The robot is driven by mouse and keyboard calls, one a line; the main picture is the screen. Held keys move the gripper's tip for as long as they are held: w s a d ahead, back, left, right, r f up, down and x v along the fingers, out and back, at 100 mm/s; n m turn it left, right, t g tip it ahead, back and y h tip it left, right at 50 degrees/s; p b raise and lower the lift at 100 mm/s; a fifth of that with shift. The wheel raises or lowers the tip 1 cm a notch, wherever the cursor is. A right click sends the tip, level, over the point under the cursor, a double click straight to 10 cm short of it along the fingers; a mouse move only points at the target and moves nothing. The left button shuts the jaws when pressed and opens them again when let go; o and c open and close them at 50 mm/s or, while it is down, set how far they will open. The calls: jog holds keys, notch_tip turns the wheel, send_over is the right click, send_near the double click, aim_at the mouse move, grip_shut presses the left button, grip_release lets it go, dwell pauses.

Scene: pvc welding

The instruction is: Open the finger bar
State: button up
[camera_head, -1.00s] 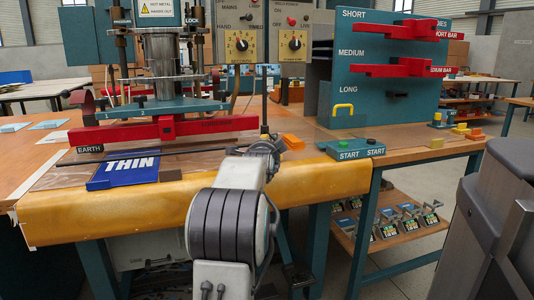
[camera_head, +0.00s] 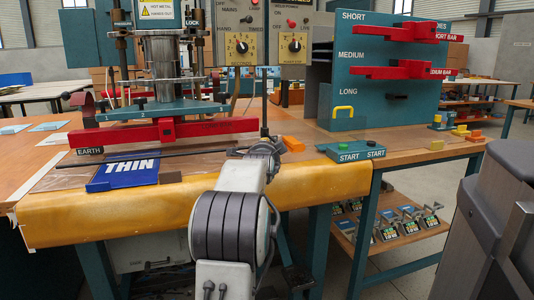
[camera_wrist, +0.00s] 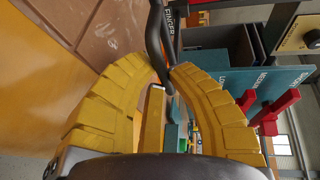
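The finger bar (camera_head: 190,155) is a thin dark rod. It runs low across the front of the welding machine, over the blue THIN plate (camera_head: 125,172) and in front of the red bar. My gripper (camera_head: 262,146) is at its right end, mostly hidden behind my arm in the head view. In the wrist view, the yellow fingers of my gripper (camera_wrist: 163,68) close in on the dark bar (camera_wrist: 156,35), which passes between their tips. A FINGER label (camera_wrist: 168,18) shows beside it. The exact contact is hard to see.
The red EARTH bar (camera_head: 205,127) and press stand just behind. An upright dark rod (camera_head: 264,100) rises near my gripper. The teal START button box (camera_head: 350,152) is to the right, with a teal rack (camera_head: 385,60) of red bars behind. The yellow table edge (camera_head: 110,211) lies in front.

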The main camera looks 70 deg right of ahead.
grip_shut()
notch_tip(320, 180, up, 19)
jog(key=p, duration=1.5)
jog(key=o, duration=0.7)
grip_release()
jog(key=v, duration=1.2)
